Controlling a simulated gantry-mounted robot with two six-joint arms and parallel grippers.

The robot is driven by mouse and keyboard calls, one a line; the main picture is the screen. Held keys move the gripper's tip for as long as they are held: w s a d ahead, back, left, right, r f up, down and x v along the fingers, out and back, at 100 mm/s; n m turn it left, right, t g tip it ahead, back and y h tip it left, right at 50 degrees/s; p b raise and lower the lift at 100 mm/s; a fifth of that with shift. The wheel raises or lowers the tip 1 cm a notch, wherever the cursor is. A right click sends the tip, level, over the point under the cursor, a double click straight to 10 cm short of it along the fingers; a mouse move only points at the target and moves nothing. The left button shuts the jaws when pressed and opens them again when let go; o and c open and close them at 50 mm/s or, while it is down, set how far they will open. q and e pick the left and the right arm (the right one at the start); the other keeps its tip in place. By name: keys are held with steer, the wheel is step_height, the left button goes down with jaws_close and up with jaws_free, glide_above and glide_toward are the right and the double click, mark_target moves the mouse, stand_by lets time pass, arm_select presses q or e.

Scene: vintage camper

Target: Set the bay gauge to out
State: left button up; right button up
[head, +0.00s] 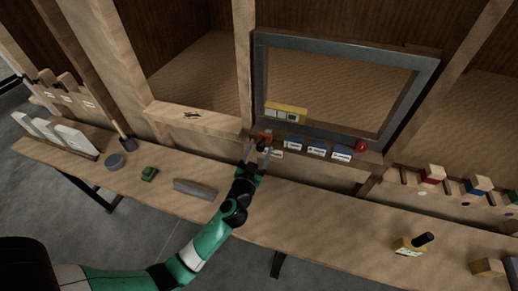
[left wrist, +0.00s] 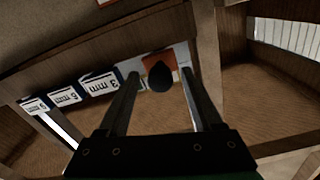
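An orange piece (head: 262,135) sits at the left end of a ledge under a grey-framed opening. Blue-and-white labelled pieces (head: 316,149) stand to its right. In the left wrist view the orange piece (left wrist: 157,62) shows behind a dark rounded knob (left wrist: 160,77), and labels such as "3 mm" (left wrist: 101,85) show to the left. I cannot read any "out" marking or tell which part is the bay gauge. My left gripper (head: 257,148) is open just in front of the orange piece. Its fingers (left wrist: 160,88) stand either side of the knob, with gaps. My right gripper is not in view.
A yellow device (head: 286,112) sits at the opening's lower left, and a red round piece (head: 361,146) at the ledge's right end. The bench holds a grey bar (head: 195,189), a green block (head: 149,174) and a yellow bottle-like object (head: 411,246). The bench's middle right is clear.

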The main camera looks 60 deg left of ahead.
arm_select(q)
steer(key=b+v, duration=0.1)
steer(key=v, duration=1)
steer(key=shift+s+d, duration=0.15)
steer(key=shift+d, duration=0.1)
